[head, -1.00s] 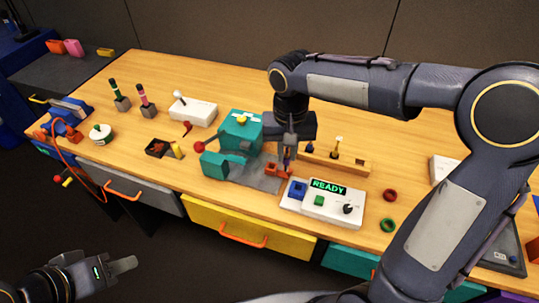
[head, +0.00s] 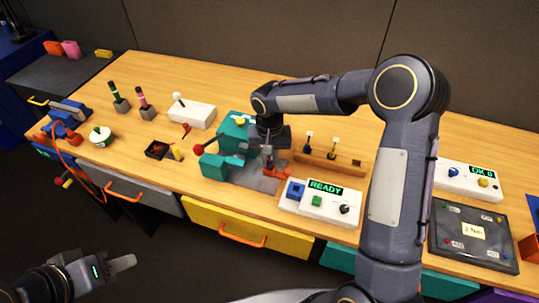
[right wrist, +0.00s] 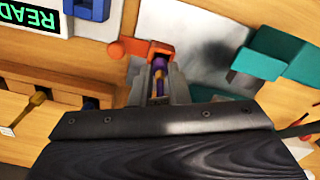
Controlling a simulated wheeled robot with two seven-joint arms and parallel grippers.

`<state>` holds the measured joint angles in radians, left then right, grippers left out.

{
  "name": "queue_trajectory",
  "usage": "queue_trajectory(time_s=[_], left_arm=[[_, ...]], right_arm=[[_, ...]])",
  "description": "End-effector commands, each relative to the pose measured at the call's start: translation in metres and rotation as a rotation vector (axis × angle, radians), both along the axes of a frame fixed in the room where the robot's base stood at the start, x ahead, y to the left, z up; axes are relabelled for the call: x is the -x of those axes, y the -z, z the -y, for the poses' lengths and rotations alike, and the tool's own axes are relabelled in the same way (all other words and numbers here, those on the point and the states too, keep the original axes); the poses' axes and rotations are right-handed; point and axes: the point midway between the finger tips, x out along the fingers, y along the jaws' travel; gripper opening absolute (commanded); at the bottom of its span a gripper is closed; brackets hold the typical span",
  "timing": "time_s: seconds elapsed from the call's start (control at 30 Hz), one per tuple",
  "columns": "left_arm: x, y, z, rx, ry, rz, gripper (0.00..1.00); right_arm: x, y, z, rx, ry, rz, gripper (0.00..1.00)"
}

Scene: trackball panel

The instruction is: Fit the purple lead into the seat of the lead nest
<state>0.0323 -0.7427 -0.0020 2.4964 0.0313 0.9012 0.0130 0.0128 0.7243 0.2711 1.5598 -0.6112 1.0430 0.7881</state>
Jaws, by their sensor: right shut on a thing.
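My right gripper (head: 268,166) is low over the grey plate (head: 245,177), in front of the teal machine (head: 238,130). In the right wrist view it is shut on the purple lead (right wrist: 159,64), which shows as a thin purple strip with an orange-yellow part between the fingers. An orange block (right wrist: 150,47), apparently the lead nest, lies right at the fingertips; it also shows in the head view (head: 279,173). The seat is hidden, and I cannot tell whether the lead touches it. My left gripper (head: 122,263) is away from the table at lower left; its jaw state is unclear.
A white READY panel (head: 330,208) with a blue block stands just right of the plate. A wooden rack (head: 335,165) with yellow-tipped tools is behind it. A teal block (head: 214,167) and a red ball (head: 198,149) are to the left.

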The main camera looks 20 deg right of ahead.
Motion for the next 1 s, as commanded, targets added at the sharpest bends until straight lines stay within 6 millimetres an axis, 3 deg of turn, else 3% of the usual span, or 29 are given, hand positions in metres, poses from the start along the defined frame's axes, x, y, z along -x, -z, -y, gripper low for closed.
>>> queue_trajectory(time_s=[0.23,0.27,0.43,0.8,1.0], left_arm=[[0.0,0.004,0.0,0.0,0.0,0.0,0.36],[0.0,0.003,0.0,0.0,0.0,0.0,0.36],[0.0,0.003,0.0,0.0,0.0,0.0,0.36],[0.0,-0.001,0.0,0.0,0.0,0.0,0.36],[0.0,0.003,0.0,0.0,0.0,0.0,0.36]], right_arm=[[0.0,0.004,0.0,0.0,0.0,0.001,0.0],[0.0,0.003,0.0,0.0,0.0,0.001,0.18],[0.0,0.002,0.0,0.0,0.0,0.001,0.39],[0.0,-0.004,0.0,-0.001,0.0,0.002,0.39],[-0.001,-0.038,0.0,0.0,0.0,0.008,0.39]])
